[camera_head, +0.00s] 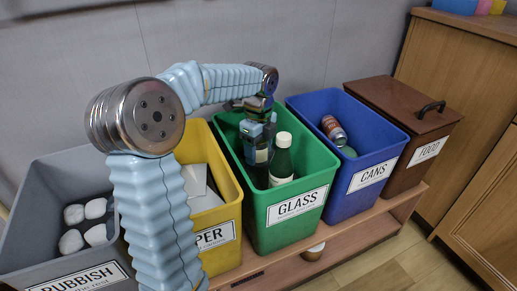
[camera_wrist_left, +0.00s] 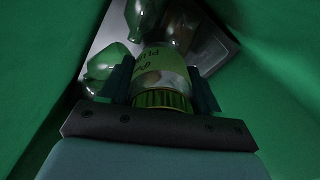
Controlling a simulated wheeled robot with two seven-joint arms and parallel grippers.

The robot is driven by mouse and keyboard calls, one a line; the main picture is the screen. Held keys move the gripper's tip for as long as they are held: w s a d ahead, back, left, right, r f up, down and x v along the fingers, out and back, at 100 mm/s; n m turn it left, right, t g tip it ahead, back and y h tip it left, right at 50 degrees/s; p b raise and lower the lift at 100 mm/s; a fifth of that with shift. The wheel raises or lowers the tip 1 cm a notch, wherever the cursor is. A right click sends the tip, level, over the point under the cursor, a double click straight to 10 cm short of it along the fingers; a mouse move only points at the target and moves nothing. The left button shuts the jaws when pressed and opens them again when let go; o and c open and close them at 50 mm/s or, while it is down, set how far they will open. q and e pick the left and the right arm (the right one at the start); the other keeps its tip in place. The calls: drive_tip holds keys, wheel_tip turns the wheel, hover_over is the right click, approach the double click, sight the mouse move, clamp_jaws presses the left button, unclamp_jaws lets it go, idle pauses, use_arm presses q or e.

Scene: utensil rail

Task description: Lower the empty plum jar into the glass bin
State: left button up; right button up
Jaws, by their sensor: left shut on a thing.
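My left gripper (camera_head: 259,133) reaches down into the open top of the green GLASS bin (camera_head: 296,211). It is shut on a jar (camera_head: 260,156), gripping it near its ribbed lid. In the left wrist view the jar (camera_wrist_left: 160,71) shows a green label with small dark lettering, upside down and hard to read, between the fingers of the gripper (camera_wrist_left: 162,88). The jar is inside the bin; whether it touches the bottom or other glass is unclear. My right gripper is not in view.
A green bottle (camera_head: 281,160) with a white cap stands in the bin beside the jar. More glass (camera_wrist_left: 143,17) lies on the bin's floor. The yellow paper bin (camera_head: 222,218) is on the left, the blue CANS bin (camera_head: 365,181) on the right.

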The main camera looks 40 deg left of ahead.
use_arm(q)
drive_tip(key=shift+f, duration=0.5)
drive_tip(key=o, duration=1.2)
drive_tip(key=shift+o, duration=0.2)
wheel_tip(320, 180, up, 14)
drive_tip(key=p, duration=0.4)
